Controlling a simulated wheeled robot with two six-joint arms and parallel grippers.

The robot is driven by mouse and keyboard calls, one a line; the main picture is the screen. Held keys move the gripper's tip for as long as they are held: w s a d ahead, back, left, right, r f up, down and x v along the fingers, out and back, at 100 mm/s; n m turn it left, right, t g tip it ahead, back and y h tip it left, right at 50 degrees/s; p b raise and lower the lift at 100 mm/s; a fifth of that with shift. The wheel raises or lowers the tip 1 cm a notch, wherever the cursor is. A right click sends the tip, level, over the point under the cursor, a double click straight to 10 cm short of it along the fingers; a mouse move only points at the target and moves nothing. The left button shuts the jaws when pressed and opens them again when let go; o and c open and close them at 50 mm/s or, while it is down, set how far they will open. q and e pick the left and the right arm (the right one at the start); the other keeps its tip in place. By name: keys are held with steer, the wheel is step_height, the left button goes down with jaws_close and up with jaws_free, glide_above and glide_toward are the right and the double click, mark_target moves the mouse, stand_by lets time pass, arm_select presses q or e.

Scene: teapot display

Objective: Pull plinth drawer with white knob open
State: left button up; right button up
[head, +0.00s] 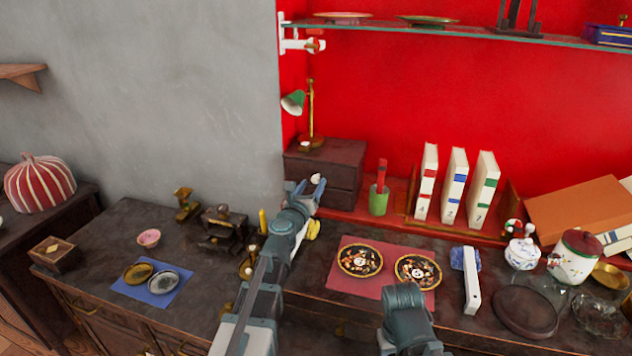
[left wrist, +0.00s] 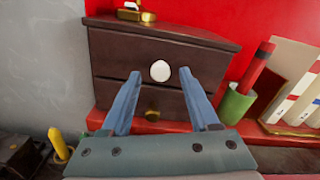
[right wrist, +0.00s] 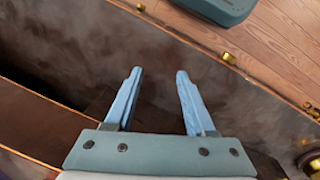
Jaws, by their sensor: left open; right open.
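The dark wooden plinth (head: 325,164) stands on the red ledge against the red wall. It has two stacked drawers, both flush with the front. The upper drawer has a white knob (left wrist: 160,71); the knob also shows in the head view (head: 315,178). The lower drawer has a brass knob (left wrist: 152,115). My left gripper (left wrist: 160,75) is open in front of the plinth, its fingertips on either side of the white knob in the picture. I cannot tell whether they touch it. My right gripper (right wrist: 158,72) is open and empty above the dark cabinet.
A green lamp (head: 294,102) stands on the plinth. A green cup (head: 379,199) with a red item stands to its right, then white books (head: 455,186). A yellow item (left wrist: 58,142) stands at the left. A glass shelf (head: 450,31) runs above.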

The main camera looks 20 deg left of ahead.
arm_select(q)
steer(key=shift+w, duration=0.95)
jaws_close()
stand_by(0.7)
